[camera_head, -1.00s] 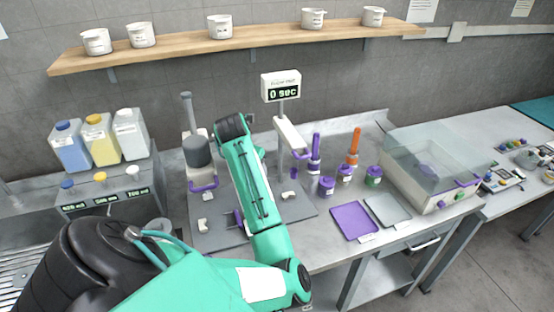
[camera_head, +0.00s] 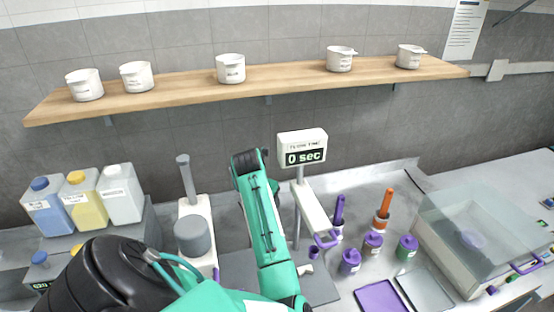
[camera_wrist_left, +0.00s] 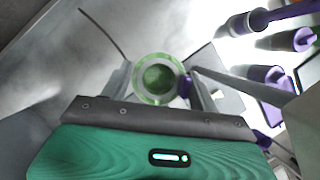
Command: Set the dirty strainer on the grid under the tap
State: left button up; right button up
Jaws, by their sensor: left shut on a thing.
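In the left wrist view, my left gripper (camera_wrist_left: 158,88) is shut on a small round cup-like thing, which looks like the dirty strainer (camera_wrist_left: 157,78). It has a pale rim and a dark green inside, with a bit of purple at its right side. Its details are blurred. In the head view my left arm reaches up over the bench; its gripper and the strainer are hidden. The grid and the tap are not in view now. My right gripper is not in view.
A grey press-like device (camera_head: 193,235) and a "0 sec" display (camera_head: 302,148) flank my forearm. Colored canisters (camera_head: 82,200) stand left. White cups sit on a wooden shelf (camera_head: 190,83).

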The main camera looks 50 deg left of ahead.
pick_arm(q)
notch_tip(320, 180, down, 12)
jog(key=p, duration=0.3)
notch_tip(320, 180, down, 4)
jog(key=shift+r+p, duration=0.15)
jog(key=shift+p, duration=0.45)
jog(key=shift+f, duration=0.55)
jog(key=shift+f, duration=0.15)
jog(key=o, duration=0.7)
jog(key=shift+o, duration=1.3)
jog(key=shift+f, duration=0.1)
jog(key=shift+d, duration=0.1)
jog(key=shift+r, duration=0.25)
